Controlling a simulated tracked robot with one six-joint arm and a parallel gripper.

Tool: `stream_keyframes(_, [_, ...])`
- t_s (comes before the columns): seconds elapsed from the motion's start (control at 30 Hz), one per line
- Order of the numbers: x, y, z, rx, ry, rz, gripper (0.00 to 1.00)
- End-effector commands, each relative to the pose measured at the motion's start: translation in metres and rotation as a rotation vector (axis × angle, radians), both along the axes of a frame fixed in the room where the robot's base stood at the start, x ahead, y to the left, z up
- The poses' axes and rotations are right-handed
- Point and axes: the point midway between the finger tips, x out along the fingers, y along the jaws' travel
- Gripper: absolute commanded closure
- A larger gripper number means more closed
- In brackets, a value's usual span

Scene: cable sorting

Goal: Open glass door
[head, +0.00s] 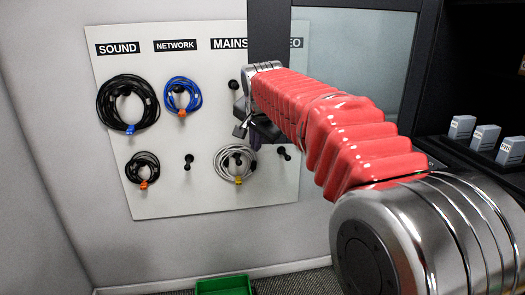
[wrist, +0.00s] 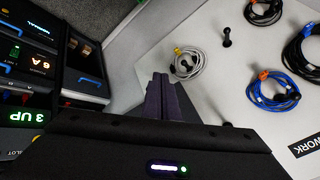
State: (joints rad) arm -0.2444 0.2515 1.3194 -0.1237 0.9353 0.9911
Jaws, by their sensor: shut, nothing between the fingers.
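The glass door (head: 352,45) is a tinted pane in a dark grey frame at the top right of centre in the head view. Its left frame edge (head: 268,28) stands in front of the cable board, and its right side meets the dark rack. My red arm crosses in front of the door and hides its lower part. My gripper (head: 243,128) is beyond the arm, near the door's left edge and before the board; I cannot tell whether it touches the door. In the wrist view my gripper's dark fingers (wrist: 166,97) are together with nothing between them. I see no door handle.
A white board (head: 205,190) on the wall carries pegs with coiled cables under SOUND, NETWORK and MAINS labels. A green bin (head: 223,285) stands on the floor. Grey blocks (head: 485,137) sit at the right. Dark equipment with lit displays (wrist: 30,60) fills the wrist view's left.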

Motion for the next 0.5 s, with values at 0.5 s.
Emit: stream_keyframes(0.5, [-0.018, 0.012, 0.029, 0.001, 0.001, -0.002, 1.00])
